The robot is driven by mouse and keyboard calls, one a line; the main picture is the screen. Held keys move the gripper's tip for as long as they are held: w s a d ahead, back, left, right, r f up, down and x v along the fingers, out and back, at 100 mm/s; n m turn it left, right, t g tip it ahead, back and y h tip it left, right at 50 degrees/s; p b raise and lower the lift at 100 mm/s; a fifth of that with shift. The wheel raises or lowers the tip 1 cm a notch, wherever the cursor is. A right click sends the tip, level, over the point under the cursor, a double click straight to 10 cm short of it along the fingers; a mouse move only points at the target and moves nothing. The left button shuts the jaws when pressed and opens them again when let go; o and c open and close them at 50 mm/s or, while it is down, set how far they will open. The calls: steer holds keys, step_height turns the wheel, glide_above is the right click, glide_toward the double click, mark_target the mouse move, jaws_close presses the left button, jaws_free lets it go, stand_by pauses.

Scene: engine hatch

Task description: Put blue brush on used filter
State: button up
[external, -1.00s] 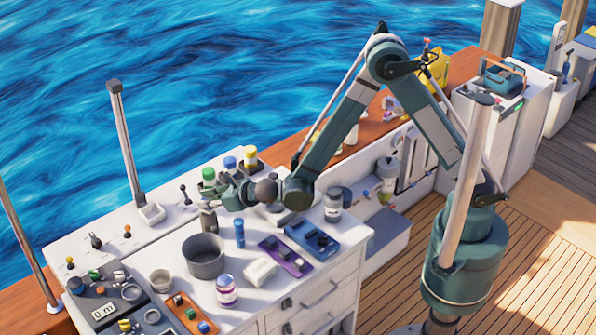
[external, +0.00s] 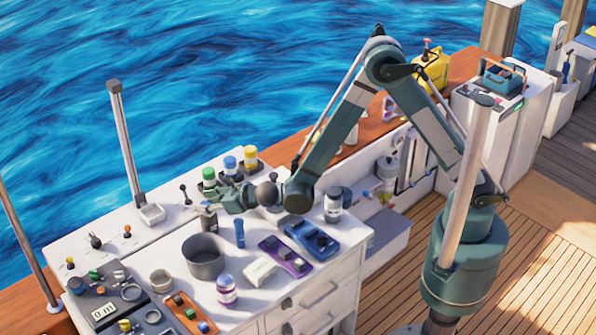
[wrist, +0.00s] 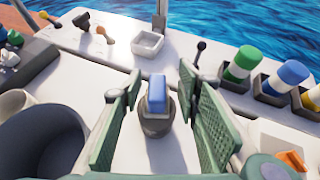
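My gripper (wrist: 168,120) is open, with its green textured fingers apart. Between them, in the wrist view, stands an upright piece with a blue top (wrist: 157,92) and a dark grey base, with clear space on both sides. It may be the blue brush; I cannot tell for sure. In the external view my gripper (external: 229,196) hangs over the back of the white worktop, near a small dark grey item (external: 208,216). A slim blue item (external: 239,233) stands upright to the right of the grey pot. I cannot tell which thing is the used filter.
The grey pot (external: 203,257) stands close to my gripper, at the left in the wrist view. Bottles with green (wrist: 244,62), blue (wrist: 291,74) and yellow caps stand at the back right. A white tray (wrist: 148,44) lies ahead. Blue and purple trays (external: 285,255) lie in front.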

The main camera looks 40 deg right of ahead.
steer(key=shift+r, duration=0.2)
steer(key=v, duration=1.2)
stand_by(0.4)
steer(key=shift+f, duration=0.1)
stand_by(0.4)
steer(key=shift+d, duration=0.1)
steer(key=d+r+m+g+h, duration=0.1)
steer(key=d+r+m, duration=0.4)
steer(key=d, duration=0.7)
steer(key=d+r+m+h, duration=0.1)
steer(key=d+r+m, duration=0.3)
steer(key=d+m, duration=0.55)
steer(key=d+r+m+g+h, duration=0.15)
steer(key=d+r+m, duration=0.3)
steer(key=d, duration=0.85)
steer(key=s+d+r+m+g, duration=0.2)
steer(key=s+d+m, duration=1.9)
steer(key=d, duration=0.2)
steer(key=shift+s+d+m+h, duration=0.15)
steer(key=shift+s+m+h, duration=0.2)
steer(key=shift+h, duration=0.1)
